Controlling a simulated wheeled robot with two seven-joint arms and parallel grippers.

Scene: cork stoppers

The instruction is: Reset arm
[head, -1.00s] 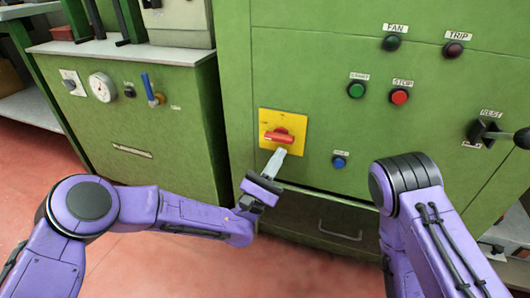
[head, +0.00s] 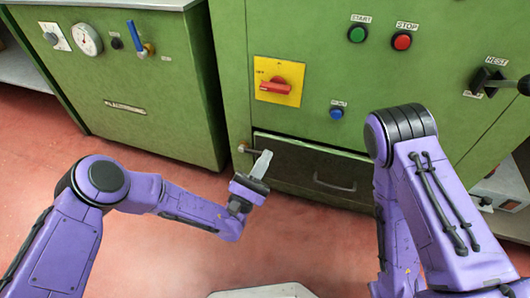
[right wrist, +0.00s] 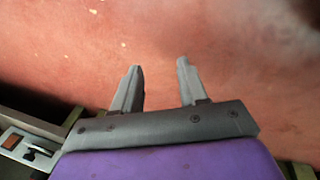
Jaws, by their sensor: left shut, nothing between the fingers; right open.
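My left gripper (head: 262,163) is shut and empty in the head view. It is below the red rotary switch (head: 276,86) on its yellow plate and clear of it, in front of the drawer area of the green cabinet. My right arm shows at the right of the head view, but its gripper is hidden there. In the right wrist view my right gripper (right wrist: 159,82) is open and empty, with the reddish floor behind its fingers.
The green cabinet (head: 225,60) carries a green START button (head: 357,34), a red STOP button (head: 401,41), a blue button (head: 336,114) and a black-handled lever (head: 490,82). A drawer (head: 310,165) is low on its front. A second green cabinet (head: 150,100) stands left. Red floor (head: 140,225) is open in front.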

